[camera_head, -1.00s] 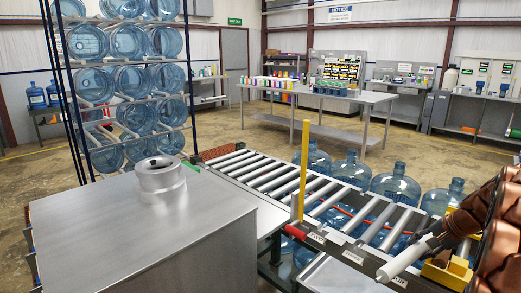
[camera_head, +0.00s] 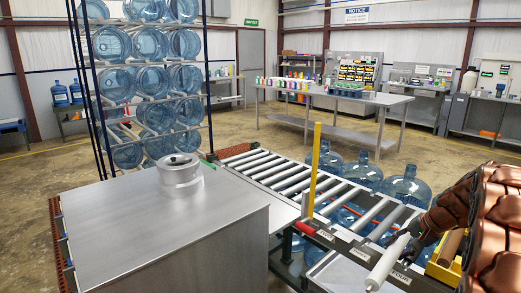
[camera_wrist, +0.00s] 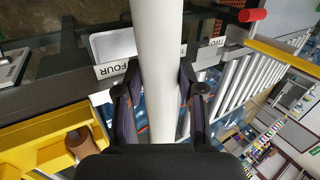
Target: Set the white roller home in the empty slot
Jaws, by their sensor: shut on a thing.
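The white roller (camera_head: 387,262) is held tilted in my gripper (camera_head: 412,243), its near end reaching past the conveyor's front rail (camera_head: 345,244). In the wrist view the white roller (camera_wrist: 158,70) runs lengthwise between the two dark fingers of my gripper (camera_wrist: 160,95), which are shut on it. The label reading FOUR (camera_wrist: 118,68) on the rail is just left of the roller there. The conveyor's seated rollers (camera_head: 295,180) lie in a row. The empty slot is not clear; the held roller and my arm hide part of the conveyor's near end.
A yellow tray (camera_wrist: 35,150) with a brown roller (camera_wrist: 80,143) is by the conveyor's near end. A metal cabinet (camera_head: 150,225) fills the left; blue jugs (camera_head: 405,186) stand behind.

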